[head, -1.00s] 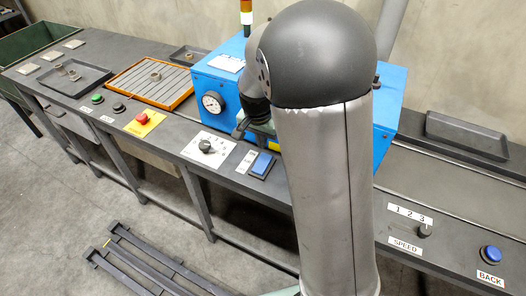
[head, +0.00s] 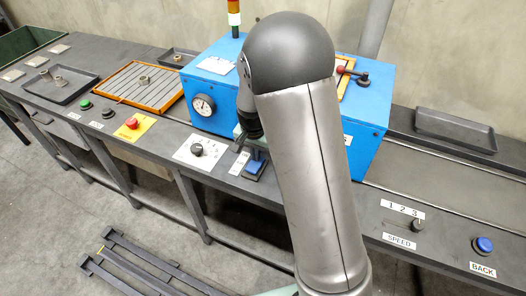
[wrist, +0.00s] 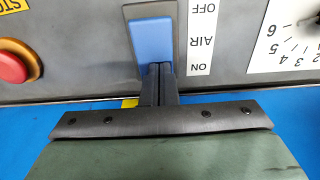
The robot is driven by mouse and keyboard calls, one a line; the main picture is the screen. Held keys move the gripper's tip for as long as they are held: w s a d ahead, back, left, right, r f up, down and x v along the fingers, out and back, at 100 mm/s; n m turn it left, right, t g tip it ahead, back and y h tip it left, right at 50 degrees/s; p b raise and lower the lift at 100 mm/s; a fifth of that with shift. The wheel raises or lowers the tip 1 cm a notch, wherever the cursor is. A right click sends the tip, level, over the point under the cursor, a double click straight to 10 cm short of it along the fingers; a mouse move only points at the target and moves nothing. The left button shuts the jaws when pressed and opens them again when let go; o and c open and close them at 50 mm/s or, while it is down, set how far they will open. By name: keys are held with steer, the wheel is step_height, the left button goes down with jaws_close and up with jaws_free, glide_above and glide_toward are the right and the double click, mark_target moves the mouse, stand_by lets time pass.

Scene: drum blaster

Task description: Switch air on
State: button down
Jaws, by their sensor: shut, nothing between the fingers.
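The air switch is a blue rocker in a dark grey frame; it shows in the wrist view (wrist: 152,40) and in the head view (head: 256,166). Its label (wrist: 201,40) reads OFF, AIR, ON, upside down in the wrist view, with ON at the lower end. My gripper (wrist: 160,68) is shut and empty, its fingertips at the lower, ON-side end of the blue rocker. They overlap its lower right edge; I cannot tell whether they press on it. In the head view my gripper (head: 256,153) is just above the switch, partly hidden by my arm.
A red emergency button (head: 131,123) on a yellow plate and a dial knob (head: 196,149) stand left of the switch. The blue machine housing (head: 223,92) rises behind. The speed knob (head: 417,225) and blue back button (head: 483,245) are at right.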

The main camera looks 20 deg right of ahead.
mark_target(253, 166)
steer(key=shift+d+f, duration=0.15)
steer(key=shift+s, duration=0.15)
steer(key=shift+s+a, duration=0.65)
steer(key=shift+r+p, duration=0.45)
steer(key=shift+r, duration=0.15)
step_height(253, 166, up, 13)
steer(key=p, duration=0.1)
steer(key=shift+s+a, duration=0.35)
steer(key=shift+s, duration=0.1)
steer(key=shift+d, duration=0.1)
